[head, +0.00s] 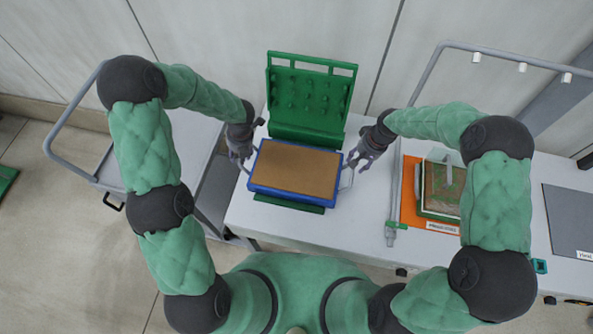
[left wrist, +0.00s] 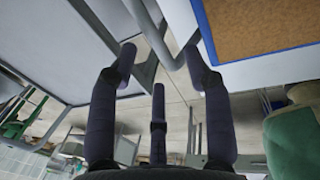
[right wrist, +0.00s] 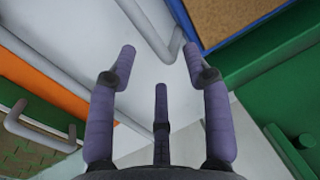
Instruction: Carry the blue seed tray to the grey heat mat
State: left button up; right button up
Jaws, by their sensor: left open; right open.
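The blue seed tray (head: 255,186), filled with brown soil, sits on a green stand on the white table. It has a grey bar handle at each short side. My left gripper (head: 241,158) is open at the tray's left side; in the left wrist view the left handle (left wrist: 160,42) shows between and beyond its fingertips. My right gripper (head: 358,160) is open at the right side; the right handle (right wrist: 158,38) shows ahead of its fingertips. I cannot tell whether either touches. The grey heat mat (head: 572,222) lies flat and empty at the table's far right, its label partly cut off.
A green pegged rack (head: 311,92) stands behind the tray. A rail with white lamps (head: 521,67) rises behind. A grey cart (head: 190,150) stands left.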

pick_arm(q)
jog(key=shift+a+f, duration=0.2)
jog(key=shift+f, duration=0.8)
jog(key=shift+a+f, duration=0.2)
jog(key=shift+f, duration=0.8)
pick_arm(e)
jog(key=shift+a+f, duration=0.2)
jog(key=shift+f, duration=0.8)
jog(key=shift+a+f, duration=0.2)
jog(key=shift+f, duration=0.8)
pick_arm(q)
grip_shut()
pick_arm(e)
grip_shut()
jog(key=shift+w+r, duration=0.1)
